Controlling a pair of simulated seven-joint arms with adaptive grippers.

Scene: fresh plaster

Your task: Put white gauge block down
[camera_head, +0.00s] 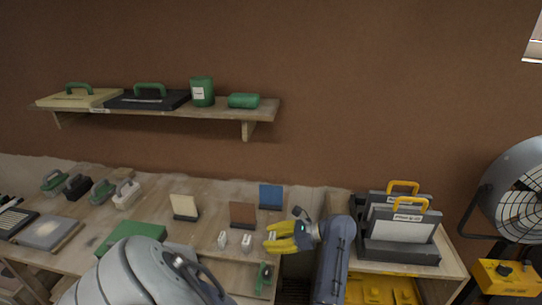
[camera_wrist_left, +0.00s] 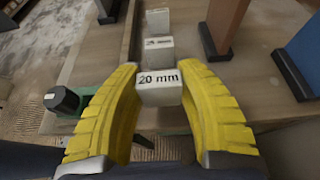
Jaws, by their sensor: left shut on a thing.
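The white gauge block marked "20 mm" (camera_wrist_left: 160,90) sits between the yellow fingers of my left gripper (camera_wrist_left: 160,82), which is shut on it. In the head view, my left gripper (camera_head: 280,237) is over the bench's front part, and its block is hidden there. Whether the block touches the bench cannot be told. Two other white blocks stand in a row beyond it in the left wrist view, a near one (camera_wrist_left: 159,52) and a far one (camera_wrist_left: 157,20). The head view shows two white blocks left of the gripper (camera_head: 246,242), (camera_head: 222,240). My right gripper is not in view.
Brown (camera_head: 243,214), blue (camera_head: 271,196) and cream (camera_head: 184,207) upright panels stand behind the blocks. A green-and-black tool (camera_head: 264,277) lies near the front edge. A dark rack (camera_head: 398,249) with yellow-handled panels stands to the right. A shelf (camera_head: 230,108) hangs above.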

